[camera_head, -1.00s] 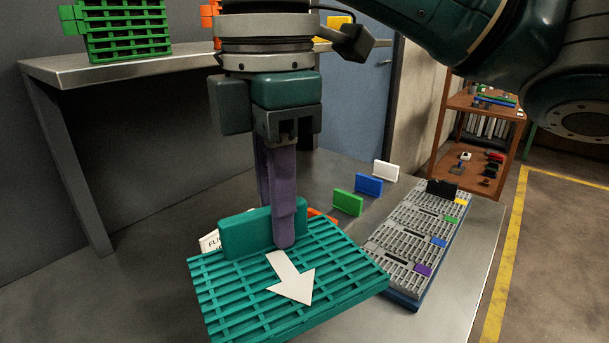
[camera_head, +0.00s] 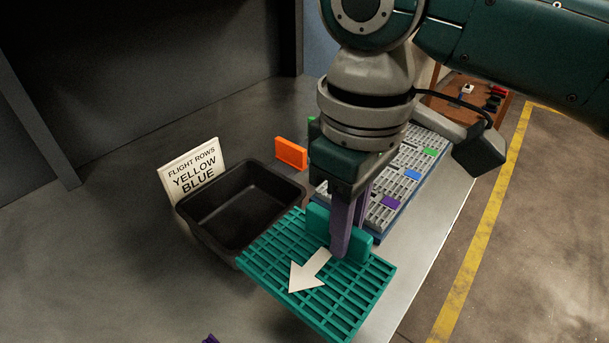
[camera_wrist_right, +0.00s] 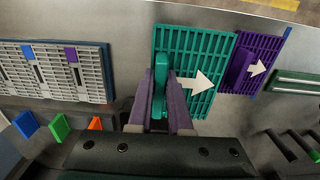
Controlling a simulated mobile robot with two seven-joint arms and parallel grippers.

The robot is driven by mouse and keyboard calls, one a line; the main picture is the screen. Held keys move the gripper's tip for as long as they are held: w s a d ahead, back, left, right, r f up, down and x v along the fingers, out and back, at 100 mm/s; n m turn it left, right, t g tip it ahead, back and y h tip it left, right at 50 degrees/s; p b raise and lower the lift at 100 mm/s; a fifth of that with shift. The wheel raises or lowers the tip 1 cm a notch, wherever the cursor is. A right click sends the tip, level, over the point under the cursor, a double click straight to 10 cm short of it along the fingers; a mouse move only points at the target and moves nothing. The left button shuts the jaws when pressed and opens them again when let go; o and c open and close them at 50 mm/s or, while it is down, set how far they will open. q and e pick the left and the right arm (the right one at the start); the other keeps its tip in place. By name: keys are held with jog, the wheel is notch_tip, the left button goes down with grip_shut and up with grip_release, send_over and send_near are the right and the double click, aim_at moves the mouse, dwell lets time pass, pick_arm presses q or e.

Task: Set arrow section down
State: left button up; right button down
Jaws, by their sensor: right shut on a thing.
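The teal slatted arrow section (camera_head: 345,300) has a white arrow and an upright teal handle block. My right gripper (camera_head: 343,245) is shut on that block. In the head view the white arrow points down-left; the section appears above the table, though its exact height is unclear. The right wrist view shows the section (camera_wrist_right: 205,55) between my purple fingers (camera_wrist_right: 160,115), its arrow pointing right. A purple slatted section (camera_wrist_right: 250,62) with a white arrow lies right beside it there. My left gripper is not in view.
A black bin (camera_head: 188,212) stands left of the teal section, with a sign (camera_head: 192,170) reading "FLIGHT ROWS YELLOW BLUE" behind it. A grey slatted panel with coloured tabs (camera_head: 408,165) and an orange plate (camera_head: 291,153) stand farther back. Bare table (camera_head: 420,250) shows on the right.

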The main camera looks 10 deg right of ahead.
aim_at(340, 274)
pick_arm(q)
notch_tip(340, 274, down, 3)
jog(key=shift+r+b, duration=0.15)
jog(key=shift+b, duration=0.95)
pick_arm(e)
notch_tip(340, 274, down, 9)
jog(key=shift+f, duration=0.1)
jog(key=c, duration=1.3)
grip_release()
jog(key=shift+f, duration=0.1)
jog(key=o, duration=0.5)
jog(key=shift+c, duration=0.2)
